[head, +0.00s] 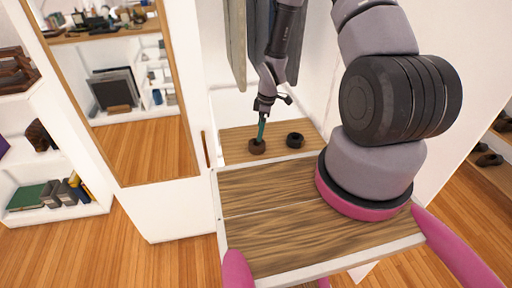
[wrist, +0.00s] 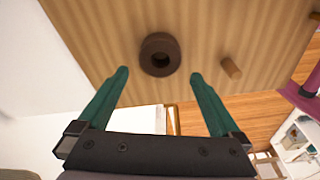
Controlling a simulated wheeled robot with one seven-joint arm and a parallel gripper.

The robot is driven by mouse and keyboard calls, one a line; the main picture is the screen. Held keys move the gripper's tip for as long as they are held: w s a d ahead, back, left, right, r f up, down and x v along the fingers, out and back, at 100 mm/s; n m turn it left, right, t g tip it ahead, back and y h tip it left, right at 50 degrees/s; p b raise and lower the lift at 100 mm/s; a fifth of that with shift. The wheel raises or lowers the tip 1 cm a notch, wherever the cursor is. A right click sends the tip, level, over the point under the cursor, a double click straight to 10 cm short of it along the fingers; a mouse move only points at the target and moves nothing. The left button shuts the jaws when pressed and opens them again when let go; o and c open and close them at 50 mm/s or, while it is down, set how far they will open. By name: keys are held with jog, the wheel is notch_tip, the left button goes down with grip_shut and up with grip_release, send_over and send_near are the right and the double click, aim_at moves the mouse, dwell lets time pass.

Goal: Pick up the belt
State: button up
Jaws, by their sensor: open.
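A brown coiled belt (head: 257,147) lies on a low wooden shelf board inside the white closet. It also shows in the wrist view (wrist: 160,40) as a dark brown ring with a hole, just beyond and between my fingertips. A second, black coil (head: 295,140), like another rolled belt, lies to its right on the same board. My gripper (wrist: 159,75) has green fingers, spread open and empty. In the head view my gripper (head: 262,130) points down right at the brown coil; whether it touches is unclear.
The wooden shelf board (head: 235,133) has bare room around the coils. Grey clothes (head: 236,45) hang close behind my arm. White closet walls stand on both sides. A mirror (head: 135,100) stands at left.

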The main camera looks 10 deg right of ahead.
jog(key=f, duration=0.5)
jog(key=a+f, duration=0.1)
jog(key=f, duration=0.1)
jog(key=shift+w+f, duration=0.15)
jog(key=shift+f, duration=0.05)
jog(key=c, duration=1.2)
